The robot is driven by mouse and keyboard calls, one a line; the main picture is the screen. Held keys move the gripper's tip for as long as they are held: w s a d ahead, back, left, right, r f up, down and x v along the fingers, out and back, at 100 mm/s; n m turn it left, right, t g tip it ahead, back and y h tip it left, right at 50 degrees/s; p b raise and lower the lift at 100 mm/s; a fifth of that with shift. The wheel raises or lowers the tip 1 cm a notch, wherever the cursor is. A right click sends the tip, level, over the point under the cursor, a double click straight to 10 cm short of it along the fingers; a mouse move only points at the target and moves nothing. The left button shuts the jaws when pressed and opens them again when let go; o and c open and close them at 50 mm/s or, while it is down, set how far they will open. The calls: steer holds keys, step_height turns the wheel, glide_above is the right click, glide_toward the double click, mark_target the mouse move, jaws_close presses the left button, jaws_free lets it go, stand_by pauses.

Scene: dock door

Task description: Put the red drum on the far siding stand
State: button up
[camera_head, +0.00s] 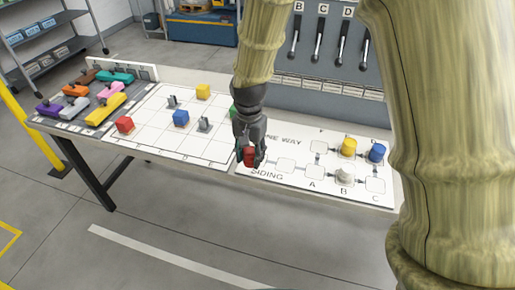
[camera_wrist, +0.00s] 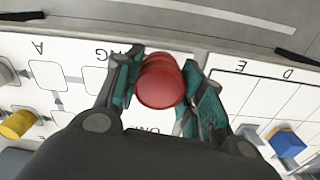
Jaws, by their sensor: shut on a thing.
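The red drum (camera_head: 249,157) is between the fingers of my gripper (camera_head: 250,152), at the left end of the white track board (camera_head: 270,185) by the word SIDING. In the wrist view, the red drum (camera_wrist: 160,80) fills the gap between the two teal fingers, and my gripper (camera_wrist: 162,88) is shut on it. I cannot tell whether the drum touches the board. The board has outlined square stands joined by lines. The stand left of A (camera_head: 285,165), stand A (camera_head: 315,172) and stand C (camera_head: 375,186) look empty. A pale grey drum (camera_head: 344,175) is on stand B.
A yellow drum (camera_head: 348,147) and a blue drum (camera_head: 376,153) stand behind the grey one. A grid board (camera_head: 150,140) to the left holds a red block (camera_head: 125,124), a blue block (camera_head: 181,117) and a yellow block (camera_head: 203,91). A lever panel (camera_head: 335,60) rises behind the board.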

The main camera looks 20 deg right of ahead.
steer(key=w+d, duration=0.2)
steer(key=w, duration=0.1)
steer(key=w+d, duration=0.1)
steer(key=w, duration=0.1)
steer(key=shift+d+f+p, duration=0.35)
steer(key=shift+p, duration=0.05)
steer(key=shift+f+p, duration=0.35)
steer(key=shift+f, duration=1.35)
steer(key=shift+f, duration=0.15)
steer(key=o, duration=1)
step_height(320, 180, up, 12)
steer(key=shift+r+b, duration=0.15)
steer(key=shift+b, duration=0.6)
